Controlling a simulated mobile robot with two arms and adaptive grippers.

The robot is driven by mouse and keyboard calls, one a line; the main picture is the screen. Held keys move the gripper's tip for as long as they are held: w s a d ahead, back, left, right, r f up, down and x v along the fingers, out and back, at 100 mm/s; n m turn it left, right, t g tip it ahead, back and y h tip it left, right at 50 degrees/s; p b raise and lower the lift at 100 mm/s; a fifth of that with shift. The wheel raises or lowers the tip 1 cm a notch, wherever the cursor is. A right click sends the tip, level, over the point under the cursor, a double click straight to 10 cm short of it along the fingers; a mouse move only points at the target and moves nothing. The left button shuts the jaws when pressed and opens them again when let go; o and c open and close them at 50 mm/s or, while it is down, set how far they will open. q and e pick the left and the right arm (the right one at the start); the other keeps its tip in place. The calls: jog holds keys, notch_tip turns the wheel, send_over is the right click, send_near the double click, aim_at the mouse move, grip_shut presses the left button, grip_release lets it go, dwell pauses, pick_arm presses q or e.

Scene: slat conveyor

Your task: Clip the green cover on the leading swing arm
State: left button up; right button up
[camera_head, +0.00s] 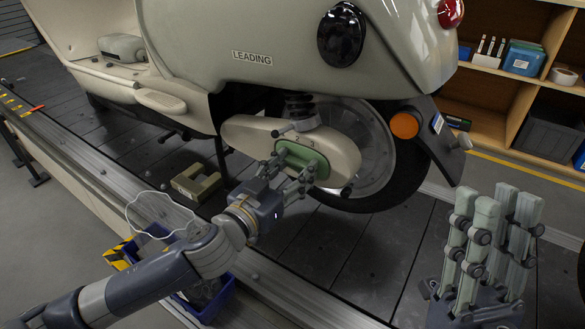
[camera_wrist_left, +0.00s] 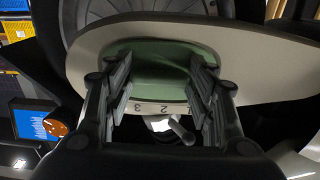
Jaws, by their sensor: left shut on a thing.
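The green cover (camera_head: 317,161) is at the pale swing arm (camera_head: 245,131) of the scooter marked LEADING. My left gripper (camera_head: 291,171) is shut on the cover, one finger at each end. In the left wrist view, the green cover (camera_wrist_left: 160,70) lies between the two fingers, against the swing arm (camera_wrist_left: 265,55); the marks 1, 2 and 3 run along its edge. I cannot tell whether the cover is fully seated. My right gripper (camera_head: 497,205) is open and empty, fingers upright, at the lower right of the head view, away from the scooter.
The scooter stands on the dark slat conveyor (camera_head: 330,240). A beige block-shaped part (camera_head: 196,181) lies on the slats. A blue bin (camera_head: 215,300) is below my left arm, by the conveyor's metal edge. Shelves (camera_head: 490,93) with boxes stand at right. The slats before the wheel are clear.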

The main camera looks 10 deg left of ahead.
pick_arm(q)
jog(key=o, duration=1)
jog(key=shift+o, duration=0.2)
jog(key=v, duration=1.2)
jog(key=shift+f, duration=0.1)
